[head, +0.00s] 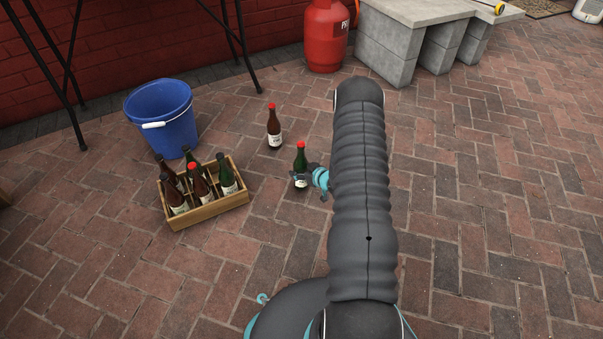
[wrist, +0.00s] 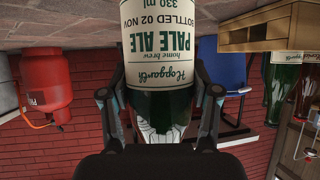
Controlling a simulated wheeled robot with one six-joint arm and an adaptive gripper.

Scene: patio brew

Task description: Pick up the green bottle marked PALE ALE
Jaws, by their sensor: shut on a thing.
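The green bottle (head: 301,160) with a red cap stands on the brick paving in the head view, right of the wooden crate. In the wrist view, which is upside down, its label (wrist: 162,40) reads PALE ALE, home brew, 330 ml. My gripper (head: 309,178) reaches it from the right, and its fingers (wrist: 160,108) close on both sides of the bottle below the label in that picture. The gripper is shut on the bottle. I cannot tell whether the bottle's base touches the ground. Part of the bottle is hidden behind the gripper.
A brown bottle with a red cap (head: 274,128) stands just behind. A wooden crate (head: 208,211) holding several bottles is at the left, with a blue bucket (head: 160,112) behind it. A red gas cylinder (head: 325,38) and concrete blocks (head: 388,52) stand at the back. Paving at the right is clear.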

